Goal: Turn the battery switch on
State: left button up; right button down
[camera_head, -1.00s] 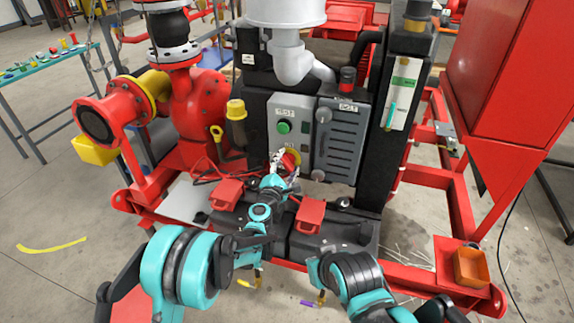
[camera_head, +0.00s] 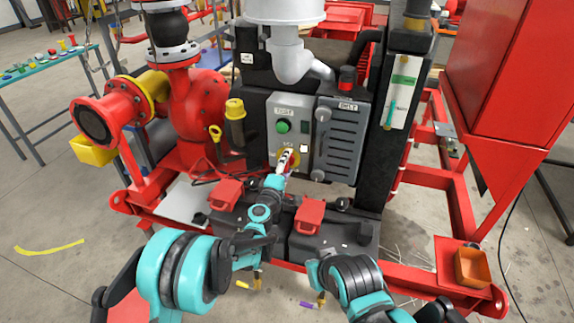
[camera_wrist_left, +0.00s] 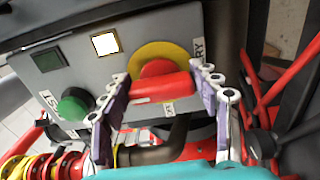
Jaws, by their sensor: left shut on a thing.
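The battery switch is a red rotary handle on a yellow round plate (camera_wrist_left: 160,57), on the front of a grey control panel (camera_head: 277,107). In the left wrist view the red handle (camera_wrist_left: 162,87) lies between the two fingers. My left gripper (camera_head: 286,156) is at the lower part of the panel and shut on the handle; its fingers (camera_wrist_left: 160,100) are on either side of it. In the head view the gripper hides most of the switch. A square lamp (camera_wrist_left: 105,44) beside the switch is lit white. My right gripper is not in view.
A green button (camera_head: 283,127) is above the switch on the panel. A dark vented cabinet (camera_head: 338,142) stands to its right. Two black batteries with red covers (camera_head: 309,214) sit below. A red pump (camera_head: 195,110) and a yellow-capped cylinder (camera_head: 236,118) are on the left.

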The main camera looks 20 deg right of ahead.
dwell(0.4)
pick_arm(q)
jog(key=o, duration=1.2)
jog(key=shift+c, duration=0.2)
jog(key=v, duration=1.2)
